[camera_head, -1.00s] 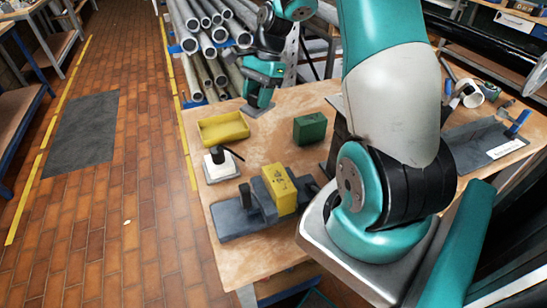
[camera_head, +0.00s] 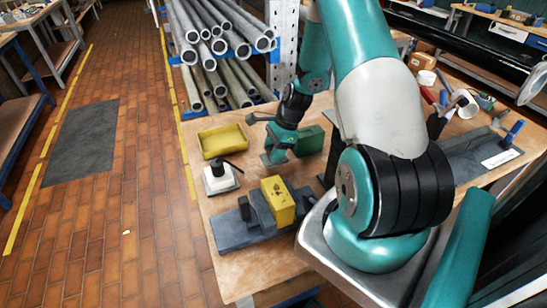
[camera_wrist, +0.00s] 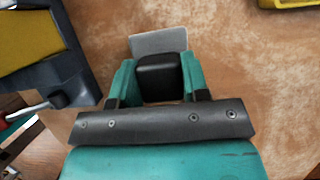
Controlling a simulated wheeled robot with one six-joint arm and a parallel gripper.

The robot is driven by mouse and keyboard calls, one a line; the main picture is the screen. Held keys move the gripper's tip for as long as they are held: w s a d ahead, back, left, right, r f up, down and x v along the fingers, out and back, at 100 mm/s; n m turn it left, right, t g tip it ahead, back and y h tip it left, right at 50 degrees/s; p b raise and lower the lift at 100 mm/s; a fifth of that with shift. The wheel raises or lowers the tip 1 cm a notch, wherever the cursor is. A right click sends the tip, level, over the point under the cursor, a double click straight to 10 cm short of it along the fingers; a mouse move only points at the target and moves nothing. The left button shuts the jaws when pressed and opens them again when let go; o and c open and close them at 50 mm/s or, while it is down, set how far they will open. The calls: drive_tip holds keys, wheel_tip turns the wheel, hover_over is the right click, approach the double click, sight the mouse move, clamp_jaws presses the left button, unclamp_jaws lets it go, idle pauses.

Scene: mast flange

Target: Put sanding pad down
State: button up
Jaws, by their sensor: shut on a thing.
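The sanding pad shows in the wrist view as a black grip block (camera_wrist: 162,74) with a flat grey plate (camera_wrist: 160,41) beyond it. My gripper (camera_wrist: 155,85) is shut on the black block, a finger on each side. In the head view my gripper (camera_head: 279,150) is low over the workbench (camera_head: 203,198), and a grey edge of the pad (camera_head: 267,161) shows beneath it. I cannot tell whether the plate touches the wood. My gripper hides part of the pad.
A grey vise-like fixture (camera_head: 240,230) with a yellow block (camera_head: 278,201) is in front. Bare wood lies between.

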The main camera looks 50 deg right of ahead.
drive_tip(key=shift+f+p, duration=0.3)
drive_tip(key=shift+f, duration=1.65)
drive_tip(key=shift+f, duration=0.2)
drive_tip(key=o, duration=0.9)
drive_tip(key=shift+r, duration=0.1)
drive_tip(key=shift+r, duration=0.1)
